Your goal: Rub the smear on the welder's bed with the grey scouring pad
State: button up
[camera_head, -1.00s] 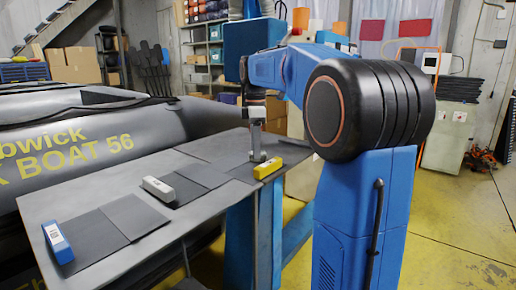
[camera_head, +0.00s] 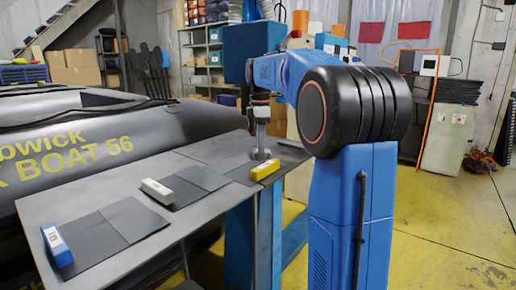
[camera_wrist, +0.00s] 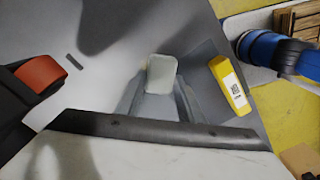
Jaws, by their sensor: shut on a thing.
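My gripper (camera_head: 261,152) is low over the far end of the welder's grey bed (camera_head: 115,183), just behind a yellow block (camera_head: 265,169). In the wrist view my gripper (camera_wrist: 158,88) is shut on a pale grey pad (camera_wrist: 161,73), which shows between the fingertips. The pad is at or close to the bed surface; I cannot tell whether it touches. The yellow block (camera_wrist: 230,86) with a printed label lies just right of the pad. I cannot make out the smear; the pad and fingers may hide it.
A white block (camera_head: 157,190) and a blue block (camera_head: 57,246) lie along the bed's near side, by dark flat panels (camera_head: 132,218). A grey inflatable boat (camera_head: 70,140) is close behind the bed at left. Yellow floor is open at right.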

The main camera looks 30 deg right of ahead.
jog(key=shift+w+d+f, duration=0.1)
jog(key=shift+w+d, duration=0.15)
jog(key=shift+d, duration=0.4)
jog(key=shift+w+d, duration=0.2)
jog(key=shift+d, duration=0.45)
jog(key=shift+w+d, duration=0.1)
jog(key=shift+d, duration=0.15)
jog(key=shift+a, duration=0.15)
jog(key=shift+s+a, duration=0.25)
jog(key=shift+a, duration=0.4)
jog(key=shift+s+a, duration=0.25)
jog(key=shift+a, duration=0.4)
jog(key=shift+s+a, duration=0.25)
jog(key=shift+a, duration=0.4)
jog(key=shift+o, duration=0.2)
jog(key=shift+s+a+f, duration=0.1)
jog(key=shift+s+a, duration=0.2)
jog(key=shift+a, duration=0.4)
jog(key=shift+s+a+f, duration=0.1)
jog(key=shift+s+a, duration=0.15)
jog(key=shift+a, duration=0.4)
jog(key=shift+r, duration=3.15)
jog(key=shift+c, duration=0.2)
jog(key=shift+r, duration=0.1)
